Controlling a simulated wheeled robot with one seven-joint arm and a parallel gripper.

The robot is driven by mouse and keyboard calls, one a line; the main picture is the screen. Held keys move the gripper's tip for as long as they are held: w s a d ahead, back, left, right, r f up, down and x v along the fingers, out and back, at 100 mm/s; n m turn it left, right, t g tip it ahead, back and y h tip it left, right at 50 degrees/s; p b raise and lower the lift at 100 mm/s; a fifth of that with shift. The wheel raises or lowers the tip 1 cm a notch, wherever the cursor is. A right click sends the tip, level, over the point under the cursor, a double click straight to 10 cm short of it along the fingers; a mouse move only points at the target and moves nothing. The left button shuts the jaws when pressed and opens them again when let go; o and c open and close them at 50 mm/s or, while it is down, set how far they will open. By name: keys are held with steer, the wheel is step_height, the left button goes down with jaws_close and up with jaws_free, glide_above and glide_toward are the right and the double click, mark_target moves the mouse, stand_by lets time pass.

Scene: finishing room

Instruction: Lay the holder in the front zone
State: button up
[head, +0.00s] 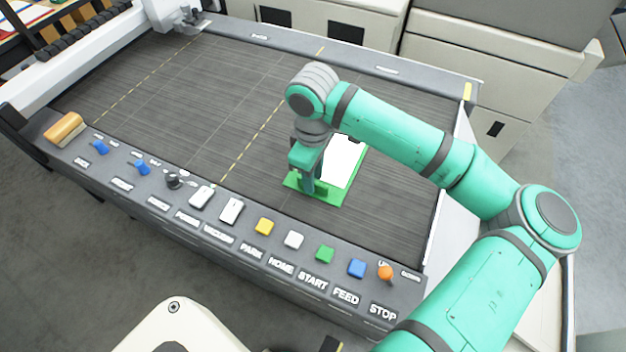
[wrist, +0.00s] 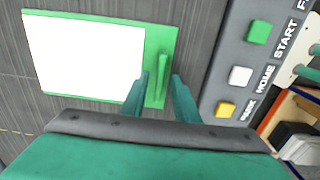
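The holder is a green plate (head: 327,196) with a white sheet on it, lying on the dark bed (head: 385,205) near the control panel. In the wrist view, the holder's green border (wrist: 85,97) frames the white sheet, and a raised green grip bar (wrist: 162,72) stands near one end. My gripper (head: 307,188) is low over that end of the holder. In the wrist view, my gripper (wrist: 160,76) has its fingers apart on either side of the bar, with gaps showing. No marking in view clearly names the front zone.
A control panel (head: 215,225) with buttons, switches and an orange knob (head: 385,272) runs along the near edge. Dashed yellow lines (head: 250,140) divide the bed. The bed left of the holder is clear. A white gantry (head: 90,50) stands at the left, with a tan-and-white block (head: 64,130) at the panel's end.

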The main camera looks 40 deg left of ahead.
step_height(320, 180, up, 10)
stand_by(0.4)
steer(key=shift+f, duration=0.1)
